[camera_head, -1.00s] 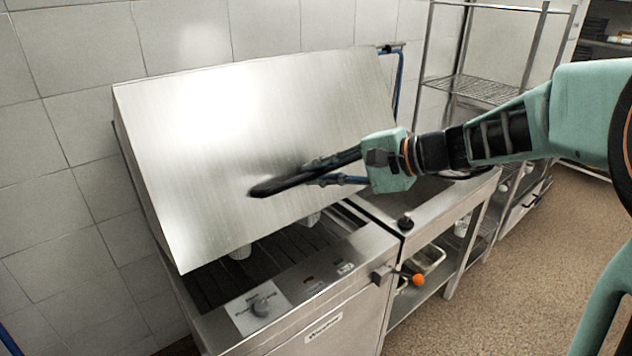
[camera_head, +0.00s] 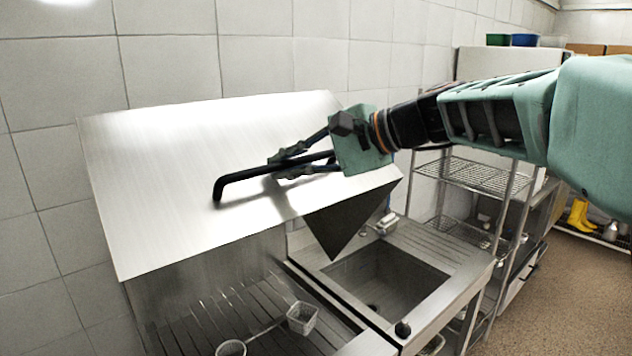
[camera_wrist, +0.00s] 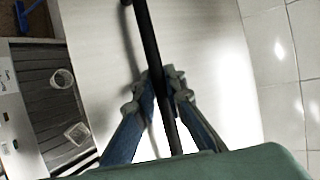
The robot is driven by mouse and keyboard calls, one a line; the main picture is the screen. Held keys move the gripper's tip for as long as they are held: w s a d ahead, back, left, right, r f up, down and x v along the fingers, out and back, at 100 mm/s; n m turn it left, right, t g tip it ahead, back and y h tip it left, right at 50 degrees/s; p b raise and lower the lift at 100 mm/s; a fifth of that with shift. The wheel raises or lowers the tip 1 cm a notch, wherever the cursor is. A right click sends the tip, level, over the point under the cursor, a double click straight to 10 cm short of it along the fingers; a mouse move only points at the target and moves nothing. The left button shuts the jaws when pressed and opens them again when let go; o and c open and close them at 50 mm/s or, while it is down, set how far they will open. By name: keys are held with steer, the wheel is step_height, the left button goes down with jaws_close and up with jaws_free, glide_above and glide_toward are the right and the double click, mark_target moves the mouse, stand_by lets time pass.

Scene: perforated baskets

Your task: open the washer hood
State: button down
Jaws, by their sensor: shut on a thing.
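The washer hood (camera_head: 170,160) is a large brushed-steel cover, raised and tilted above the slatted washer bed (camera_head: 215,325). It also fills the middle of the wrist view (camera_wrist: 100,40). A black bar handle (camera_head: 235,180) runs across its front face. My gripper (camera_head: 278,163) is at the handle, and in the wrist view its two fingers (camera_wrist: 155,85) close on either side of the black bar. The right end of the handle is hidden behind my gripper.
Small perforated baskets (camera_head: 302,317) sit on the washer bed under the hood. A steel sink (camera_head: 390,285) with a drainboard stands to the right. A wire shelf rack (camera_head: 475,175) is behind it. A tiled wall (camera_head: 60,250) is close behind the hood.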

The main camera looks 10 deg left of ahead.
steer(key=shift+w+a+r, duration=0.2)
steer(key=shift+r, duration=0.25)
steer(key=shift+w+a+r, duration=0.2)
steer(key=shift+r, duration=0.2)
steer(key=c, duration=2)
jaws_free()
steer(key=shift+o, duration=0.2)
steer(key=shift+d, duration=0.1)
steer(key=v, duration=1.2)
steer(key=shift+f, duration=0.15)
